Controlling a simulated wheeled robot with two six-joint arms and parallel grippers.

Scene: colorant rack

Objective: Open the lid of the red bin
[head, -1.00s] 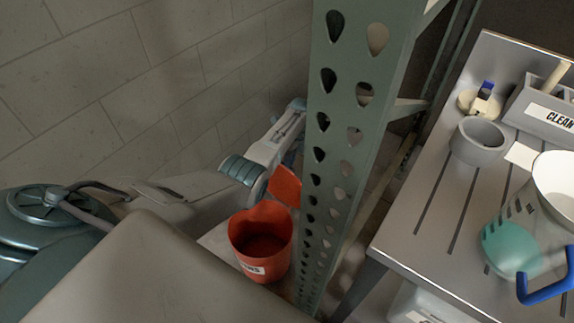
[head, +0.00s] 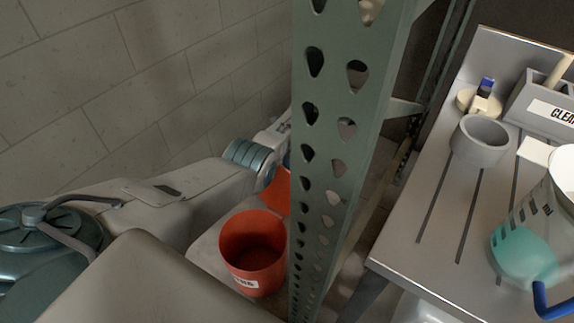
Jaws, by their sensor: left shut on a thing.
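The red bin (head: 253,262) stands below my left arm, left of the green post, with a white label on its front. Its mouth is open and the inside looks empty. The red lid (head: 278,191) stands raised and tilted at the bin's far right side, partly hidden by the post and my arm. My left gripper (head: 286,156) is at the lid's upper part, shut on it; its fingertips are mostly hidden behind the post. My right gripper is not in view.
The green perforated post (head: 335,180) stands close right of the bin and lid. A metal bench (head: 420,235) at the right holds a grey cup (head: 480,141), a caddy (head: 545,110) and a jug with teal liquid (head: 525,250). A tiled wall is behind.

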